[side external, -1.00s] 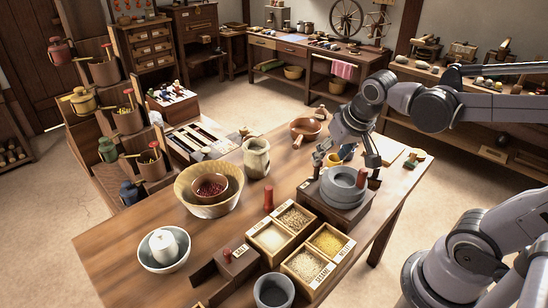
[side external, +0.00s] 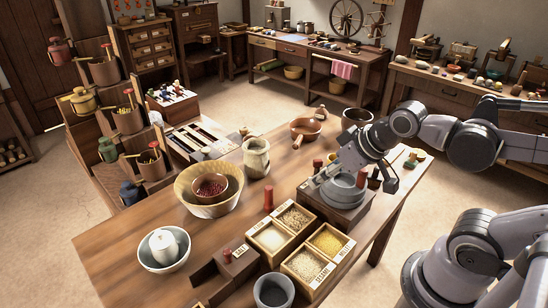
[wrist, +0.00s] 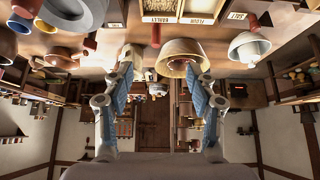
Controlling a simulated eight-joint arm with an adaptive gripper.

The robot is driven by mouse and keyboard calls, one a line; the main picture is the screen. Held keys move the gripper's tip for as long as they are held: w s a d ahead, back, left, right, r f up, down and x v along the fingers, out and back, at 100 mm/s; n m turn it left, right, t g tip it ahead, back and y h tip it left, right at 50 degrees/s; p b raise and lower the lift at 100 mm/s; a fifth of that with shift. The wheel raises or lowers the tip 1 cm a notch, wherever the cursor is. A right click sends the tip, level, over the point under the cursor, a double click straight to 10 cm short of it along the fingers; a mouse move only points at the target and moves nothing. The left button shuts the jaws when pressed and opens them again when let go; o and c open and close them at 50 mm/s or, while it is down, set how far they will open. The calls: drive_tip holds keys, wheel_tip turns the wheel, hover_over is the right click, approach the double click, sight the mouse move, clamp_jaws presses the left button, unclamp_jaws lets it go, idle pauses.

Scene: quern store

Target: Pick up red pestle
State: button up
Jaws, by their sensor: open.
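A red pestle (side external: 268,197) stands upright on the wooden table, just left of the boxes of grain. In the wrist view, a red pestle (wrist: 156,34) shows beside the barley box, beyond my fingers. My gripper (wrist: 160,65) is open, with nothing between its two fingers. In the side view, my gripper (side external: 330,172) is by the grey stone quern (side external: 345,190), to the right of the pestle and apart from it. Its fingertips are hard to make out there.
Grain boxes (side external: 298,252) and a wooden salt box (side external: 225,268) surround the pestle's near side. A large wooden bowl (side external: 196,206) and a pale jar (side external: 256,158) stand left and behind. Another red-topped item (side external: 318,164) is near the quern.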

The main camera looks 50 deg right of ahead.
drive_tip(key=shift+o, duration=0.2)
drive_tip(key=n+g, duration=0.7)
drive_tip(key=n, duration=1)
hover_over(269, 187)
wheel_tip(269, 187, down, 12)
drive_tip(key=shift+s+f, duration=0.1)
drive_tip(key=shift+f, duration=0.15)
wheel_tip(269, 187, down, 5)
drive_tip(key=shift+r, duration=0.1)
drive_tip(key=shift+a+f, duration=0.1)
drive_tip(key=shift+f, duration=3.1)
drive_tip(key=c, duration=1.2)
